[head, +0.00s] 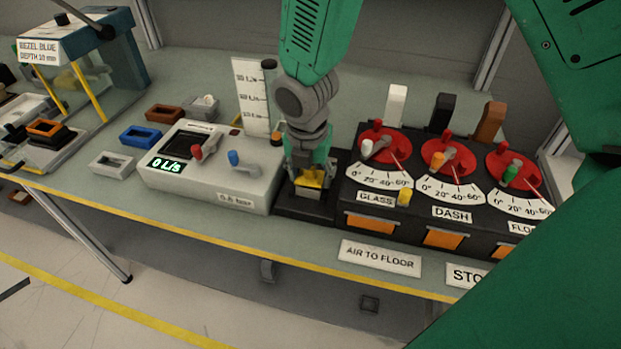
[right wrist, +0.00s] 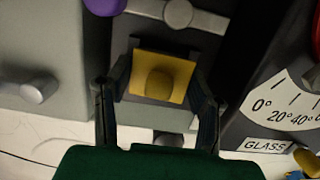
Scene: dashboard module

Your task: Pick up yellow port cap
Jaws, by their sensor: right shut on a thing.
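The yellow port cap (head: 310,178) sits low in my right gripper (head: 308,172), over a dark block on the bench between the flow box and the dial panel. In the right wrist view the cap (right wrist: 160,78) is a yellow square plate with a round raised middle. The two dark fingers of the right gripper (right wrist: 160,100) are shut on its left and right sides. A grey body lies behind the cap; whether the cap still touches it, I cannot tell. My left gripper is not in view.
The grey flow box (head: 250,185) with red and blue levers is close on the left. The black dial panel (head: 400,228) with several red dials is close on the right. Blue (head: 141,136) and white (head: 112,163) frames lie further left. The bench front edge is yellow.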

